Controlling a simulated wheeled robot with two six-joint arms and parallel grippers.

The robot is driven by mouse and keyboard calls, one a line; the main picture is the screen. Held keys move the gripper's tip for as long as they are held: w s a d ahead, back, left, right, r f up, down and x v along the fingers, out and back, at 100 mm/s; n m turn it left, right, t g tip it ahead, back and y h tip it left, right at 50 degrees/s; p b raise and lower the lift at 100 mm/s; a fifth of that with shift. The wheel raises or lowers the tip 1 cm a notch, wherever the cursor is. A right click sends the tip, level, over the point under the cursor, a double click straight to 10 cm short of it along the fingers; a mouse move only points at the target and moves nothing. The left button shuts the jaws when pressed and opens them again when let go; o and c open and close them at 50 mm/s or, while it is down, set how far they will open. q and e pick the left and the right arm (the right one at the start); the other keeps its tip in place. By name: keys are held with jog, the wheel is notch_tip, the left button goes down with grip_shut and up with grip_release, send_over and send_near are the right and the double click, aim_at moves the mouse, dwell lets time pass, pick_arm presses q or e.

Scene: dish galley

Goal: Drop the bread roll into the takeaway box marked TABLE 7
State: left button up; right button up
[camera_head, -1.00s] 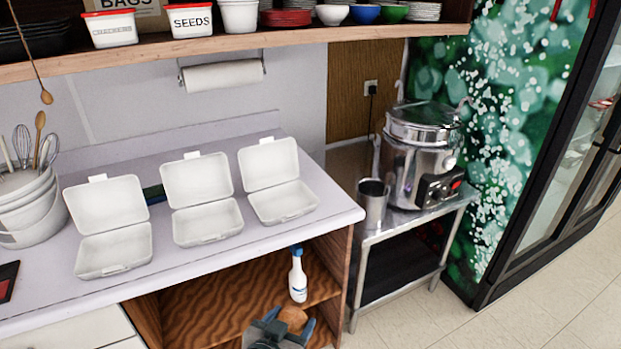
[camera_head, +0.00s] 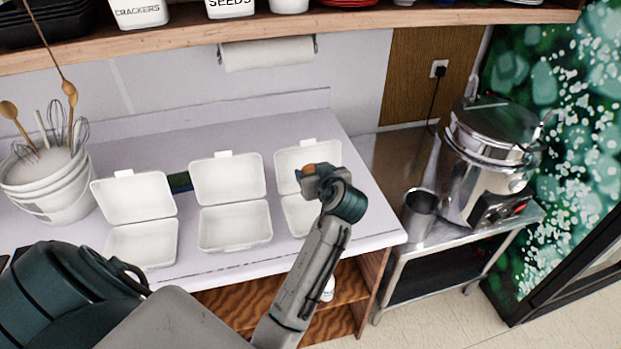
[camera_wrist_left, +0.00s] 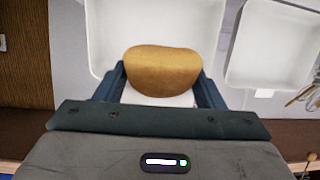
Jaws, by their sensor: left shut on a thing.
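My left gripper (camera_head: 314,172) is shut on the bread roll (camera_head: 308,169), a brown rounded piece. In the left wrist view the roll (camera_wrist_left: 163,70) sits between both fingers. It is held over the right-hand takeaway box (camera_head: 297,216), which is white with its lid up; the arm hides part of it. That box also shows below the roll in the left wrist view (camera_wrist_left: 108,35). The middle box (camera_head: 235,230) and left box (camera_head: 142,244) stand open and look empty. No TABLE 7 marking is legible on any box. My right gripper is not in view.
The boxes stand on a pale counter (camera_head: 365,228). A utensil bucket (camera_head: 55,190) is at its left end. A steel soup kettle (camera_head: 490,165) and steel cup (camera_head: 419,214) stand on a side table at right. A shelf (camera_head: 180,47) overhangs the back.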

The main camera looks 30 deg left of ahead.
pick_arm(q)
jog(key=shift+a+f, duration=0.1)
jog(key=shift+s+f+b, duration=0.15)
jog(key=shift+f+b, duration=0.4)
jog(key=shift+b, duration=0.15)
notch_tip(320, 180, down, 4)
jog(key=b, duration=0.3)
jog(key=shift+f, duration=0.15)
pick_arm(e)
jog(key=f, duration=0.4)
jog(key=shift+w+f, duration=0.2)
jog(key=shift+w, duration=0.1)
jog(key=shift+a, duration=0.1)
pick_arm(q)
jog(key=o, duration=1)
jog(key=shift+o, duration=0.2)
